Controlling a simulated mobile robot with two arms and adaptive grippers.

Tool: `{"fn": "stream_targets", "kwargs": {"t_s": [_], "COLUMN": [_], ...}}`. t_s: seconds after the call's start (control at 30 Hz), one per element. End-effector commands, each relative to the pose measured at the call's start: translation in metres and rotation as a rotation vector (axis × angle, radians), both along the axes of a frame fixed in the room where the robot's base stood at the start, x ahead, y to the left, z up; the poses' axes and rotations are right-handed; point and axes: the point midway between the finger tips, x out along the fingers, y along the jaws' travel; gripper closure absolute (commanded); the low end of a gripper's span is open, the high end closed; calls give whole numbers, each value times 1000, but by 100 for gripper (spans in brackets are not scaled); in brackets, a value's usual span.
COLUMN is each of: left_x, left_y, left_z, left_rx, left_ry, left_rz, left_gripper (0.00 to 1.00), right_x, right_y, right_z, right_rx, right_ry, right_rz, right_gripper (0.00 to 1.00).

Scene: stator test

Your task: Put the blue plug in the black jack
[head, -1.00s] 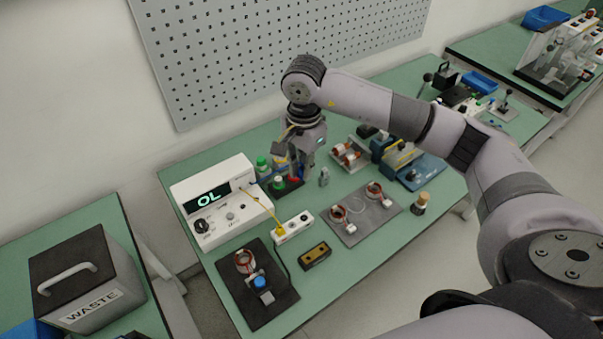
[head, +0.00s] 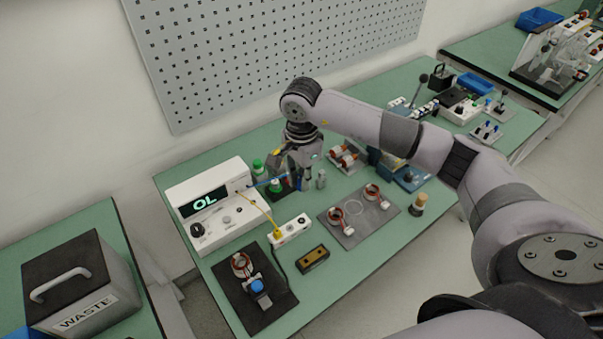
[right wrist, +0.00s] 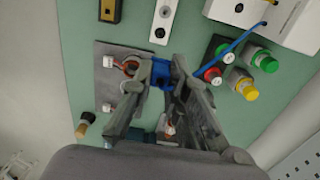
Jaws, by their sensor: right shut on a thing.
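My right gripper (head: 303,184) is over the middle of the bench, fingers pointing down. In the right wrist view my right gripper (right wrist: 162,78) is shut on the blue plug (right wrist: 163,73), clear of the bench fixtures. A blue lead (head: 268,183) runs to it from the white meter (head: 215,207), which reads OL. A white jack strip (head: 290,229) lies in front of the meter, with a yellow plug (head: 277,233) in its left end. In the right wrist view a dark round jack (right wrist: 159,32) shows on the strip; I cannot tell its exact colour. My left gripper is not in view.
A grey mat (head: 352,228) with copper-coil stators lies right of the strip. Green (right wrist: 268,63), yellow (right wrist: 246,92) and red (right wrist: 213,75) round-topped parts stand near the gripper. A black-and-brass block (head: 312,259) and black fixture (head: 250,300) are in front.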

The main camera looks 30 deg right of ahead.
Motion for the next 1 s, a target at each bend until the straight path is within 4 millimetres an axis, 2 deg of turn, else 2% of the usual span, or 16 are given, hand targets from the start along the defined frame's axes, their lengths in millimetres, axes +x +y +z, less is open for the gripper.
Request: {"fn": "stream_targets", "kwargs": {"t_s": [0.03,1.0], "left_x": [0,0], "left_y": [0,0], "left_z": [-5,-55], "left_rx": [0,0], "left_ry": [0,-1], "left_rz": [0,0], "left_gripper": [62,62], "right_x": [0,0], "right_y": [0,0], "right_z": [-8,-105], "right_rx": [0,0], "right_ry": [0,-1], "right_rz": [0,0], "right_gripper": [100,100]}}
